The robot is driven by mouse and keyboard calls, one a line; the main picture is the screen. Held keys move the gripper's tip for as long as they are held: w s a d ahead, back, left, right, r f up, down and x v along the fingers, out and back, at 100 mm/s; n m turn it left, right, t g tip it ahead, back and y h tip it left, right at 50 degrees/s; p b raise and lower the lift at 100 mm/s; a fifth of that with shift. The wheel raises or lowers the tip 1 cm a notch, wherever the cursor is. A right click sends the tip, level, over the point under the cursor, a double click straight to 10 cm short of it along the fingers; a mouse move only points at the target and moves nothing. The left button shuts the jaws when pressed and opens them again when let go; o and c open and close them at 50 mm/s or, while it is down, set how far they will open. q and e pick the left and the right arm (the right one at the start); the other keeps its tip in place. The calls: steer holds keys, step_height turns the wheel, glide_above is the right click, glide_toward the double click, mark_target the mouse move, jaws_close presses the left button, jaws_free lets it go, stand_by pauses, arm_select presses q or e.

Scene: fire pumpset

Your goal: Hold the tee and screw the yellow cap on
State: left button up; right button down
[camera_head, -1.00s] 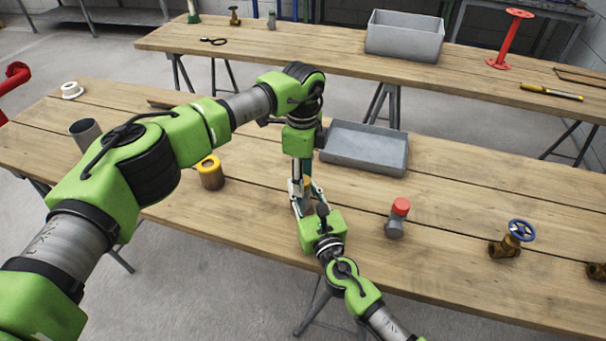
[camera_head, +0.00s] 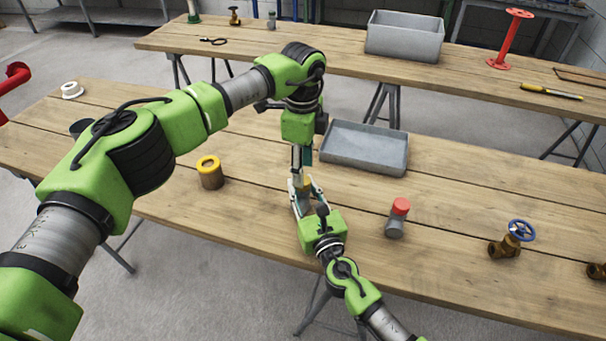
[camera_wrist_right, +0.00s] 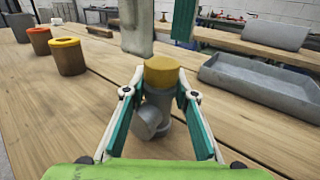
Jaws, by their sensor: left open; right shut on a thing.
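The grey tee (camera_wrist_right: 158,112) stands upright between the two fingers of my right gripper (camera_wrist_right: 160,105), which is shut on it, at the front of the workbench. The yellow cap (camera_wrist_right: 160,71) sits on the tee's top end in the right wrist view; how tightly it is seated cannot be told. In the head view my right gripper (camera_head: 305,200) mostly hides the tee. My left gripper (camera_head: 301,165) points down from above. Its open fingers (camera_wrist_right: 160,28) are apart over the cap in the right wrist view, clear of its sides.
A brown pot with a yellow rim (camera_head: 210,172) stands left of the grippers. A grey tray (camera_head: 365,147) lies behind them to the right. A grey fitting with a red cap (camera_head: 397,218) and a blue-wheeled valve (camera_head: 512,238) stand right. Bare wood lies between.

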arm_select(q)
steer(key=shift+r, duration=0.45)
arm_select(e)
steer(key=shift+f, duration=0.15)
arm_select(q)
steer(key=shift+c, duration=0.4)
step_height(320, 180, up, 2)
steer(key=shift+d+r, duration=0.1)
steer(key=shift+r, duration=0.65)
steer(key=shift+f, duration=0.1)
steer(key=shift+f, duration=3.9)
